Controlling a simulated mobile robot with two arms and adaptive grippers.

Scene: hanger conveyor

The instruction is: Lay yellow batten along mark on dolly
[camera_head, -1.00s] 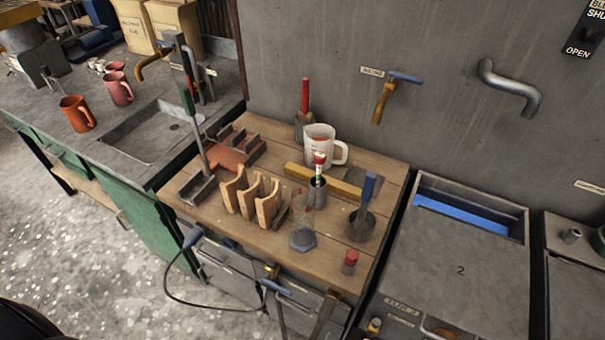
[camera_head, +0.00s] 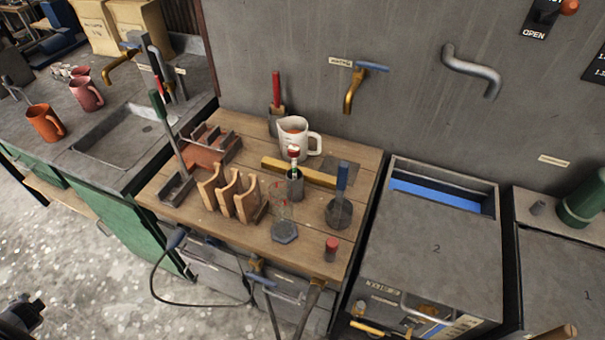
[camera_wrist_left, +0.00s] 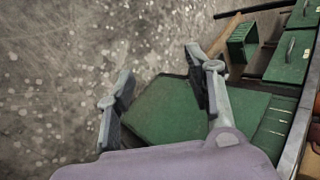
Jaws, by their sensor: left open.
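A yellow batten (camera_head: 298,172) lies flat on the wooden bench top (camera_head: 232,228), behind the wooden rack and the grey cup. Its middle is partly hidden by the red-capped tube in that cup. Its right end is beside a dark grey patch (camera_head: 345,168). I cannot make out a dolly or a mark for certain. My left gripper (camera_wrist_left: 160,95) is open and empty in the left wrist view, above a green panel (camera_wrist_left: 180,112) and the floor. A dark part at the lower left of the head view may belong to my left arm. My right gripper is not in view.
A white jug (camera_head: 296,137), a wooden rack (camera_head: 232,192), a glass cylinder (camera_head: 284,228) and a dark pot (camera_head: 339,212) crowd the bench. A sink counter (camera_head: 75,150) stands left, a grey box (camera_head: 430,255) right. Speckled floor (camera_head: 95,280) is open in front.

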